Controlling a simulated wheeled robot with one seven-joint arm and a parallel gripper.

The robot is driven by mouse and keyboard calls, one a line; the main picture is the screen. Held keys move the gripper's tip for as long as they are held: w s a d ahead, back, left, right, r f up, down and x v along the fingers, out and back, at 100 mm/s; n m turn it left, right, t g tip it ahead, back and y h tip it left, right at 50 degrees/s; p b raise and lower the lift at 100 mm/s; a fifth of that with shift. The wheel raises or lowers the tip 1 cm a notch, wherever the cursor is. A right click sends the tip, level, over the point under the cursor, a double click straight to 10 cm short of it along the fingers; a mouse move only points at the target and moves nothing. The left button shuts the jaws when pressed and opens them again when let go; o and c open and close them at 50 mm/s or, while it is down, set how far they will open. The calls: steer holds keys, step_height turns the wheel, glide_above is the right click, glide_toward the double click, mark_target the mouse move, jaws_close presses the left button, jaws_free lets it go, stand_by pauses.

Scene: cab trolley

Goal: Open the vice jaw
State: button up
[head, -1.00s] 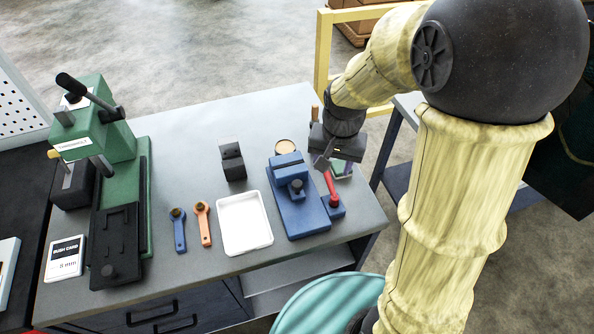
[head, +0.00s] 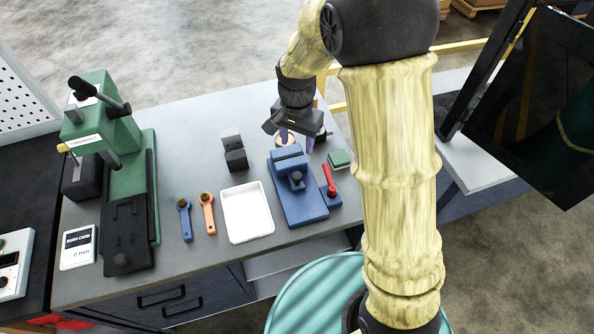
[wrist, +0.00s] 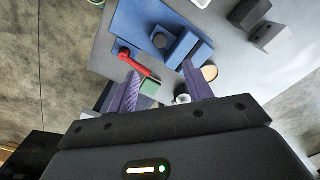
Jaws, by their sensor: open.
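The blue vice (head: 298,190) stands on the grey bench, right of the white tray. Its red lever (head: 328,179) is on its right side and also shows in the wrist view (wrist: 134,61). The blue jaw blocks show in the wrist view (wrist: 184,46); I cannot tell how wide the gap between them is. My gripper (head: 297,143) is above the bench behind the vice, fingers pointing down. In the wrist view my gripper's purple fingers (wrist: 160,82) are apart with nothing between them, and the lever lies beyond them, not touching.
A small green block (head: 340,159), a round tan disc (head: 285,140) and a dark cylindrical item (head: 321,134) lie near my gripper. A dark block (head: 234,150), white tray (head: 262,228), two spanner-like tools (head: 208,214) and a green press (head: 125,170) stand left. A dark panel (head: 535,100) rises right.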

mark_target(297, 175)
step_height(297, 175, down, 14)
steer(key=p, duration=0.2)
steer(key=shift+f+p, duration=0.25)
steer(key=shift+p, duration=0.1)
steer(key=shift+d, duration=0.1)
jaws_close()
